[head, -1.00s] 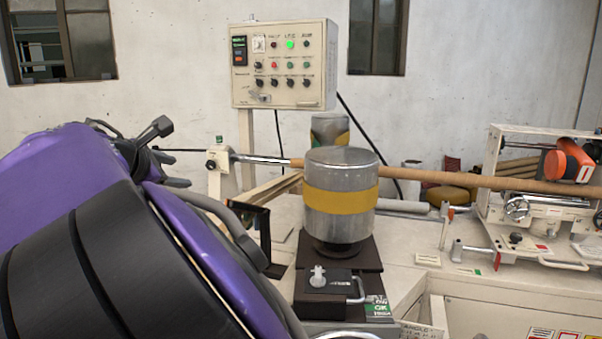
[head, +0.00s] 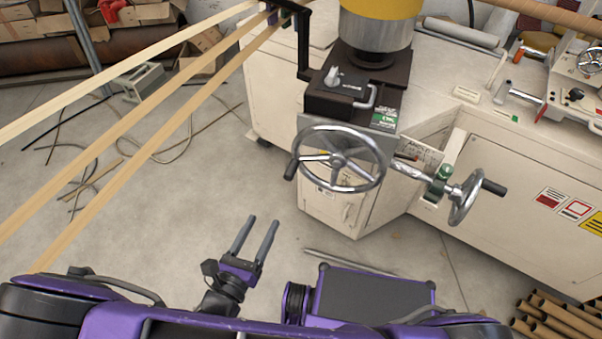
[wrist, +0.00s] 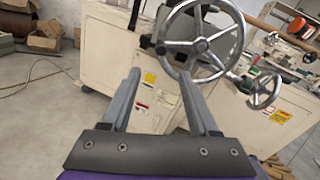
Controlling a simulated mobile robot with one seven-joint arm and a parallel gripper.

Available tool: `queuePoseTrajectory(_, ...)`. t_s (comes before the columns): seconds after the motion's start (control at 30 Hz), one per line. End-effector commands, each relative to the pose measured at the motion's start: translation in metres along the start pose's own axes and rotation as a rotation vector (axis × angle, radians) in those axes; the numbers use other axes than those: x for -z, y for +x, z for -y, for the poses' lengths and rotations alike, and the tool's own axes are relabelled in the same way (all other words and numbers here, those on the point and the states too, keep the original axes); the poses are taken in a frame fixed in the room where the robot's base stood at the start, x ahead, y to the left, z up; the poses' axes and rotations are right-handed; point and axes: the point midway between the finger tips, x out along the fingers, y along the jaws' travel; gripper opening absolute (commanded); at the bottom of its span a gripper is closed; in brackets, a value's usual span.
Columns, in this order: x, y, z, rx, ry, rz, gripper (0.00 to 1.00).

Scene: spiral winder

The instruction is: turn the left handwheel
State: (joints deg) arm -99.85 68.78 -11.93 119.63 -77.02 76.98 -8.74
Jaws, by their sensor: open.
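The left handwheel (head: 377,164) is a silver spoked wheel with a dark grip at its left, on the front of the machine in the head view. A smaller handwheel (head: 467,198) with a dark grip stands to its right. My gripper (head: 261,228) is open and empty, in front of and to the lower left of the left handwheel, apart from it. In the wrist view the left handwheel (wrist: 238,46) shows beyond and above the open fingers (wrist: 162,88), and the smaller handwheel (wrist: 264,92) is to the right.
The beige machine cabinet (head: 540,215) fills the right side. Long light strips (head: 140,100) run across the upper left. Cardboard tubes (head: 565,315) lie at the lower right. Cords (head: 170,145) lie on the left floor.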

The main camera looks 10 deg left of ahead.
Motion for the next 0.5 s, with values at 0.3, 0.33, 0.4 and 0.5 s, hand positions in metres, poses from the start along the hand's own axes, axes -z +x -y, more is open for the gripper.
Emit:
queuePoseTrajectory(0.3,0.005,0.022,0.005,-0.02,-0.021,0.014,0.61)
queuePoseTrajectory(0.33,0.005,0.028,0.005,-0.02,-0.022,0.014,0.61)
queuePoseTrajectory(0.4,0.005,0.043,0.004,-0.02,-0.021,0.014,0.61)
queuePoseTrajectory(0.5,0.005,0.065,0.004,-0.019,-0.021,0.014,0.61)
